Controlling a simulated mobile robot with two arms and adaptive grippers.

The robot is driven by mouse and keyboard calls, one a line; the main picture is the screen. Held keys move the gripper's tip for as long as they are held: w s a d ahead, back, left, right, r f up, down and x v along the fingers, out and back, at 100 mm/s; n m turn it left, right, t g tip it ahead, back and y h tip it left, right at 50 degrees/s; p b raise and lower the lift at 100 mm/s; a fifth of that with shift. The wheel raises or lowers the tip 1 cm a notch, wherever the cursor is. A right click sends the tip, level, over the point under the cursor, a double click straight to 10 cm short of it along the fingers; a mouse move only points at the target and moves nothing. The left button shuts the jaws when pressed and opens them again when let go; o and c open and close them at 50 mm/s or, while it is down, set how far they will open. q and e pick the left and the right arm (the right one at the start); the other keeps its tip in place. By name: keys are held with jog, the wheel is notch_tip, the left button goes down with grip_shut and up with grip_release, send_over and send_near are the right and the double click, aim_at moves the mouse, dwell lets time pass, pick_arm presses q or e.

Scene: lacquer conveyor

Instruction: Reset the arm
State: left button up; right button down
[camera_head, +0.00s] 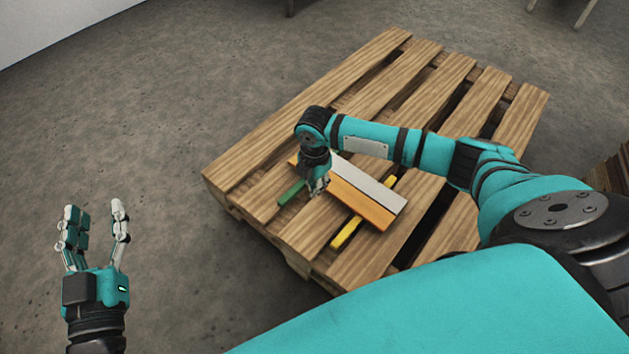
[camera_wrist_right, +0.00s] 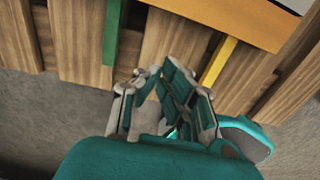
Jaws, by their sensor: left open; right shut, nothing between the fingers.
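My left gripper (camera_head: 94,225) is at the lower left of the head view, over bare floor, with its fingers apart and empty. My right arm reaches across a wooden pallet (camera_head: 375,75). My right gripper (camera_head: 318,188) points down over the pallet's near left part, beside an orange and white board. In the right wrist view its fingers (camera_wrist_right: 165,95) are drawn together with nothing visible between them. The fingers partly cover the pallet slats behind them.
An orange and white board (camera_head: 362,203) lies across a green strip (camera_head: 291,193) and a yellow strip (camera_head: 346,232) on the pallet. The strips also show in the wrist view, green (camera_wrist_right: 112,32) and yellow (camera_wrist_right: 218,60). Grey floor (camera_head: 130,130) is clear on the left.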

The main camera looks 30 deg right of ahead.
pick_arm(q)
jog(key=shift+f, duration=0.35)
